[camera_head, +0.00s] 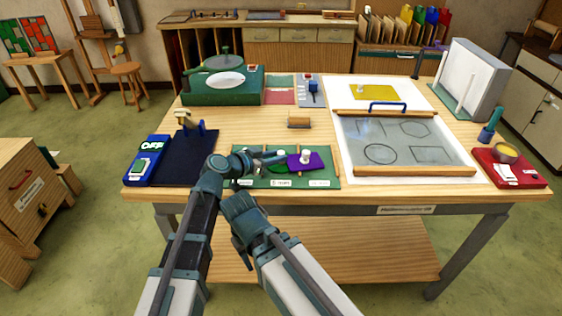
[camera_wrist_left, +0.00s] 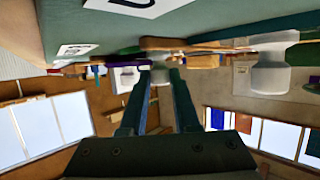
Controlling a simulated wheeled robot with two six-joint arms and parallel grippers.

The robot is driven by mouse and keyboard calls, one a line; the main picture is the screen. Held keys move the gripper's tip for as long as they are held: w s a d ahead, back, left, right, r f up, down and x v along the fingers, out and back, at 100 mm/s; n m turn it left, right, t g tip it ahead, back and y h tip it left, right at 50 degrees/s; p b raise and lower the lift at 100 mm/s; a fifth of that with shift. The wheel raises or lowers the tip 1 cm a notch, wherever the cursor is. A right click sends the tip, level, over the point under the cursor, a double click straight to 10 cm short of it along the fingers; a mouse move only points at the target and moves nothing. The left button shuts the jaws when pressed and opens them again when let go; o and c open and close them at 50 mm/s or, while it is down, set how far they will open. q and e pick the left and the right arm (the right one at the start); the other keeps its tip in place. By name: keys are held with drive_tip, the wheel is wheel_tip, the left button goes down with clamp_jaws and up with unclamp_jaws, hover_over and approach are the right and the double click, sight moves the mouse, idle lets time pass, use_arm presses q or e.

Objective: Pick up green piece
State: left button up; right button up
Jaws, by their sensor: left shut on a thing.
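The green piece (camera_head: 272,168) is on the green labelled tray (camera_head: 327,181), left of the purple piece (camera_head: 318,164) with its white knob. The left gripper (camera_head: 276,157) reaches in from the left over the green piece. It hides much of the piece and its knob. In the left wrist view the left gripper's fingers (camera_wrist_left: 159,74) are closed together on a small pale part, which fits the green piece's knob. I cannot tell whether the piece is lifted.
A dark blue mat (camera_head: 186,160) and blue box (camera_head: 147,163) lie left of the tray. A wooden block (camera_head: 299,122) stands behind it. A light board with drawn shapes (camera_head: 402,131) is to the right. A red box (camera_head: 513,170) stands at the right edge.

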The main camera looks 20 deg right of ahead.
use_arm(q)
clamp_jaws()
drive_tip(key=shift+r, duration=0.1)
use_arm(e)
drive_tip(key=shift+r, duration=0.1)
